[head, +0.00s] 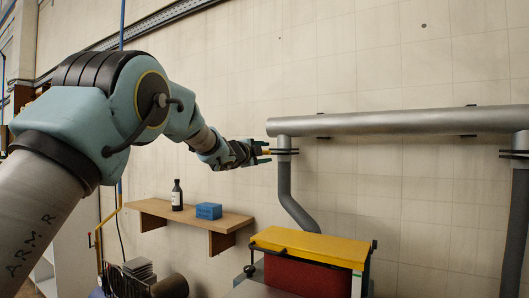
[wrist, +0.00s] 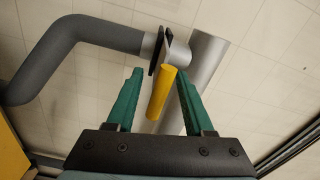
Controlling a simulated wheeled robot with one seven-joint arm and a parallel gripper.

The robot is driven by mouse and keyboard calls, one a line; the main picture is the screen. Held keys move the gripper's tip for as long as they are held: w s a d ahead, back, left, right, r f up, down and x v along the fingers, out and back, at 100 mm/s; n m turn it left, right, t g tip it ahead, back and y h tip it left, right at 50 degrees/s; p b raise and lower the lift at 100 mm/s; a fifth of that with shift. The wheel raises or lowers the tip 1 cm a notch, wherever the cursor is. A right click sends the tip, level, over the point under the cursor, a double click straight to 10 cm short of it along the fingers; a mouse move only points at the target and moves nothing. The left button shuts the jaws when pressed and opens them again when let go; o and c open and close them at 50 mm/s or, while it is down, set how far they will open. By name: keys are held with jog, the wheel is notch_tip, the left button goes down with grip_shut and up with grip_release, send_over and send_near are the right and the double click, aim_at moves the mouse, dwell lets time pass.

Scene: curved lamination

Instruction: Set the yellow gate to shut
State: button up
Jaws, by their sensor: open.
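The yellow gate (wrist: 160,93) shows in the wrist view as a yellow bar sticking out from between dark flange plates on the grey duct. My gripper (wrist: 156,75) has green fingers, open, one on each side of the yellow bar, with gaps visible between bar and fingers. In the head view my gripper (head: 264,152) is at the flange joint below the horizontal pipe, and a small bit of the yellow gate (head: 266,152) shows between the fingers. The flange plates (head: 284,152) are dark. Depth between fingers and bar is hard to tell.
A large horizontal grey pipe (head: 400,122) runs along the tiled wall, with a bent grey duct (head: 287,195) dropping from it. Below stands a machine with a yellow top (head: 310,244).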

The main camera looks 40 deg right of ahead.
grip_shut()
dwell(0.3)
dwell(1.1)
